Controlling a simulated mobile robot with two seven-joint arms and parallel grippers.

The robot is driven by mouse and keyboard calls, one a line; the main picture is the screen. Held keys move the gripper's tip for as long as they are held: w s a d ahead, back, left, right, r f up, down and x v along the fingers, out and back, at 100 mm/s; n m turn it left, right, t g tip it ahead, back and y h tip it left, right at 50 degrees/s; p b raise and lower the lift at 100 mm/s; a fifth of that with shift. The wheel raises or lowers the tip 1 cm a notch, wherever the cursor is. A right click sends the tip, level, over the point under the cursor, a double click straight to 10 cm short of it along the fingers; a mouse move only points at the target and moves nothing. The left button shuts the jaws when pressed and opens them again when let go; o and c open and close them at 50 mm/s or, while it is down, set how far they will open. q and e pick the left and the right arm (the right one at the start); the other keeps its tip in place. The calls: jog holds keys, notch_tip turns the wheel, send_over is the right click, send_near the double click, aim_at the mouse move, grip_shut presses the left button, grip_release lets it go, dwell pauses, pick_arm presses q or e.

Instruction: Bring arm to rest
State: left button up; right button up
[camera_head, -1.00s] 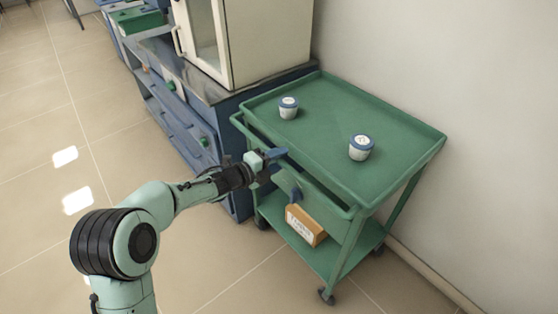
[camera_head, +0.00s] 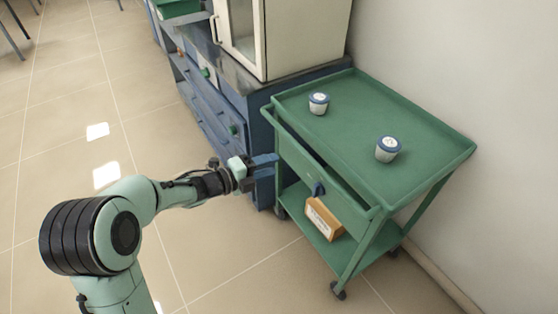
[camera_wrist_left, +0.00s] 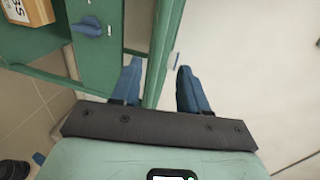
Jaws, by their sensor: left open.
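My left gripper (camera_head: 264,166) is at the end of my left arm, beside the near left side of the green cart (camera_head: 425,128). Its blue fingers are apart and hold nothing. In the left wrist view the open gripper (camera_wrist_left: 158,82) shows its two fingers with a green cart edge (camera_wrist_left: 160,45) seen between them. I cannot tell whether they touch the cart. My right gripper is not in view.
A blue drawer handle (camera_head: 318,189) and a brown box (camera_head: 323,217) are below. The left floor is clear.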

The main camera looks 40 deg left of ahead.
pick_arm(q)
jog(key=shift+s+a, duration=0.1)
jog(key=shift+s, duration=0.1)
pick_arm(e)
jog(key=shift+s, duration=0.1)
